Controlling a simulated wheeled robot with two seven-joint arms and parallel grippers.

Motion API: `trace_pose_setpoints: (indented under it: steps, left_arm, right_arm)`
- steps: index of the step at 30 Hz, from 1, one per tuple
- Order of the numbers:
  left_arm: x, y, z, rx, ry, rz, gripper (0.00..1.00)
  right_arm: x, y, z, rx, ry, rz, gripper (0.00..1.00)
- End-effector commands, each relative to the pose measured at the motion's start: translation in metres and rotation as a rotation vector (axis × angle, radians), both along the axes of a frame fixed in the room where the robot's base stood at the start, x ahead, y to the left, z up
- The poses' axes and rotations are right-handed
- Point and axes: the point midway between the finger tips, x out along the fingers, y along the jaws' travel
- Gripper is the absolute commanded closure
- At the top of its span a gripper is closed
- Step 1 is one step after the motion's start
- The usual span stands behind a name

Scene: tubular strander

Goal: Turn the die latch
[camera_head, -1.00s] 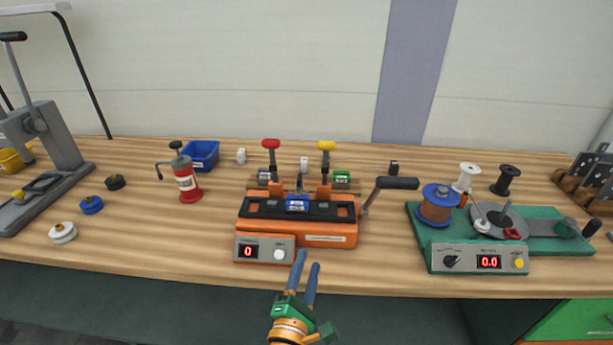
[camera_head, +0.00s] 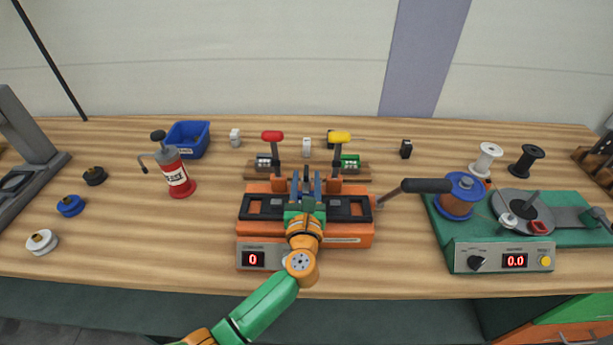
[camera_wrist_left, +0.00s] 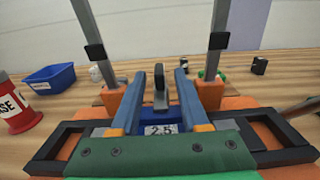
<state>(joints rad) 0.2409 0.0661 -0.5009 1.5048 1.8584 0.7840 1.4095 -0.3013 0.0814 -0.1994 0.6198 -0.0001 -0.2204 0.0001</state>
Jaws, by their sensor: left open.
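The orange die machine (camera_head: 255,230) sits mid-table with a black frame on top. In the left wrist view a blue die block (camera_wrist_left: 165,116) labelled 2.5 sits in its middle, partly covered by my gripper. A small upright grey latch (camera_wrist_left: 160,90) stands just behind the block. My left gripper (camera_head: 306,180) is over the middle of the machine, its two blue fingers open, pointing away from me. In the wrist view the latch shows between the fingers, with a gap on each side; I cannot tell the depth. The right gripper is not in view.
Two upright levers, with a red handle (camera_head: 272,136) and a yellow handle (camera_head: 340,137), flank the gripper behind. A black-handled crank (camera_head: 427,186) sticks out right. A red canister (camera_head: 177,175) and blue bin (camera_head: 187,140) stand left. A green spooling device (camera_head: 467,240) stands right.

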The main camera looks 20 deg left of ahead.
Motion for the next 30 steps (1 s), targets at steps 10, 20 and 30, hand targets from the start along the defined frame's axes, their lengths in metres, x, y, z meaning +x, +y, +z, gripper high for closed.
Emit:
trace_pose_setpoints:
  steps: [10,20,30]
  left_arm:
    - [0.0036,0.0011,-0.0004,0.000,0.001,0.000,0.77]
    - [0.0033,0.0012,-0.0004,0.000,0.001,-0.002,1.00]
    - [0.0021,0.0049,0.0010,0.002,0.003,-0.117,1.00]
  right_arm:
    - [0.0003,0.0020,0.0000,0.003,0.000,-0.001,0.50]
    - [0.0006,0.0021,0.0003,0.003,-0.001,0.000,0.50]
    - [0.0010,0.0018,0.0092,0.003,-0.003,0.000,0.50]
